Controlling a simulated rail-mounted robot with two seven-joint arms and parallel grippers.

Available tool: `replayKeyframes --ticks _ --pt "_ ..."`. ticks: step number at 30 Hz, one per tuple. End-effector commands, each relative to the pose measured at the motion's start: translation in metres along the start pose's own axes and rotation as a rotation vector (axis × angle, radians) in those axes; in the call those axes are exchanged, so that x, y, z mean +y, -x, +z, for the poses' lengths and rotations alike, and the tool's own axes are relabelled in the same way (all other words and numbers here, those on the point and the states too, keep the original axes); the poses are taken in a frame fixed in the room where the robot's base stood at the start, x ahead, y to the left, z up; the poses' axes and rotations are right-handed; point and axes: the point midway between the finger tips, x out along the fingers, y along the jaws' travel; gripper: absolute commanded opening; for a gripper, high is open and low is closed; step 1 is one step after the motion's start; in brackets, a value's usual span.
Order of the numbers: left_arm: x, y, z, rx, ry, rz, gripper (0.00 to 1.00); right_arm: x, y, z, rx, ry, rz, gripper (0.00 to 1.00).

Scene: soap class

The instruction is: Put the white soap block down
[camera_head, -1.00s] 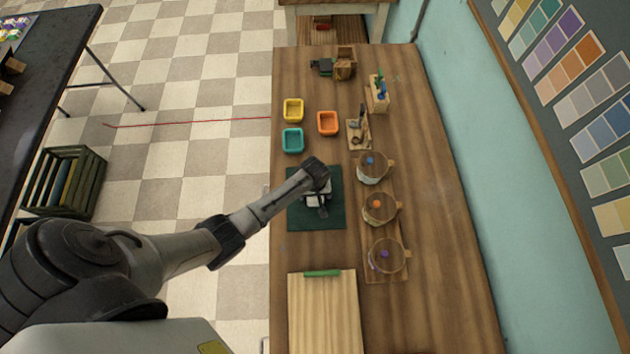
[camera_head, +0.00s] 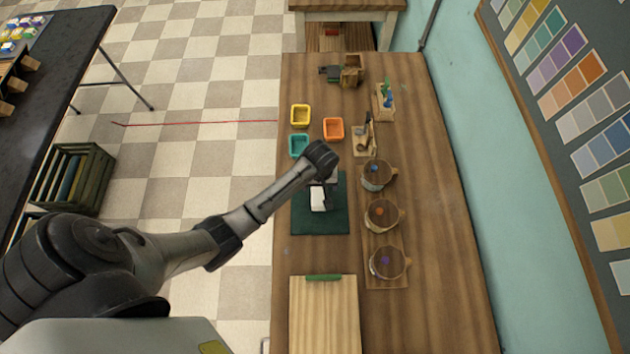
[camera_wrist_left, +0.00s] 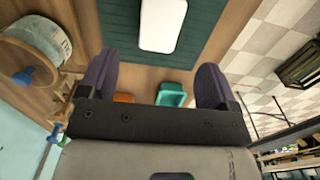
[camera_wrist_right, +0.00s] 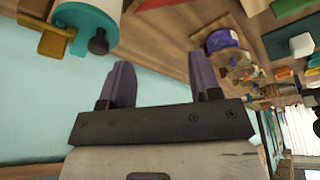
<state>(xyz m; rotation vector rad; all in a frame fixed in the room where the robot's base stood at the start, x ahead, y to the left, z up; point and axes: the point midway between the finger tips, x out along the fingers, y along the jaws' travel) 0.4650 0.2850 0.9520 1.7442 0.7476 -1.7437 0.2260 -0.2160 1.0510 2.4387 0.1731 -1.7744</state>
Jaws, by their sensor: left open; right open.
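The white soap block (camera_head: 318,199) lies on the dark green mat (camera_head: 322,222) on the wooden table. It also shows in the left wrist view (camera_wrist_left: 162,24), on the mat and beyond my fingertips. My left gripper (camera_head: 328,180) is just behind the block in the head view, with its fingers partly hidden by the wrist. In the left wrist view its two purple fingers (camera_wrist_left: 155,80) stand wide apart with nothing between them. My right gripper (camera_wrist_right: 163,85) is open and empty in the right wrist view. It is not in the head view.
Yellow (camera_head: 300,116), orange (camera_head: 333,129) and teal (camera_head: 299,145) moulds stand behind the mat. Three lidded pots (camera_head: 383,215) stand in a column right of it. A light wooden board (camera_head: 323,315) with a green bar (camera_head: 323,278) lies in front.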

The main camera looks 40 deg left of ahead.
Motion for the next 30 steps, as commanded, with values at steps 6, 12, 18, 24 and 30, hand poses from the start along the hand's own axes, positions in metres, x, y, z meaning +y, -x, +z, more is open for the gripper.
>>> replayKeyframes --ticks 6,12,18,24,30 --pt "-0.001 0.005 0.001 0.001 -0.004 0.001 0.84 0.0 0.001 0.0 0.0 -0.001 -0.001 0.57" --pt "-0.021 0.002 0.042 0.039 -0.177 0.024 0.84 0.0 0.001 -0.001 0.002 0.0 0.0 0.57" --pt "-0.063 0.022 0.119 0.133 -0.522 0.073 0.84 0.001 0.001 -0.001 0.001 0.004 0.003 0.57" --pt "-0.101 0.061 0.179 0.225 -0.794 0.107 0.84 0.003 0.001 0.0 -0.001 0.009 0.007 0.57" --pt "-0.122 0.092 0.208 0.285 -0.938 0.119 0.84 0.003 0.001 0.001 -0.001 0.009 0.007 0.57"
